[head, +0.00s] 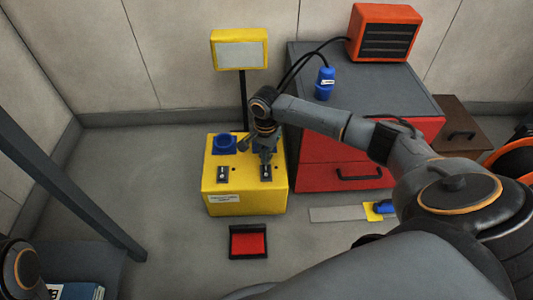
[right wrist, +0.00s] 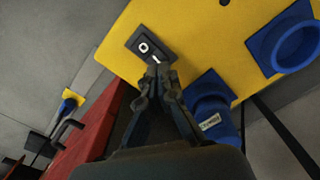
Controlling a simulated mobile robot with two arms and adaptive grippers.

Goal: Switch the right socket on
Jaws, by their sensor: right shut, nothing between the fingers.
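The yellow socket box (head: 245,198) stands on the floor with two dark rocker switches on top. The right switch (head: 266,173) lies just in front of my right gripper (head: 265,159). In the right wrist view this switch (right wrist: 150,40) shows an O and an I. My right gripper (right wrist: 157,72) is shut and empty, its tips at the I end; I cannot tell if they touch. A blue part with a white label (right wrist: 209,121), at the right socket's place, is partly hidden by the fingers. The left socket (head: 224,145) is an open blue ring. My left gripper is out of view.
The left switch (head: 223,174) sits beside the right one. A red cabinet (head: 340,176) stands at the right with a blue plug (head: 325,84) and an orange unit (head: 385,32) on top. A black-and-red tray (head: 248,242) lies on the floor in front.

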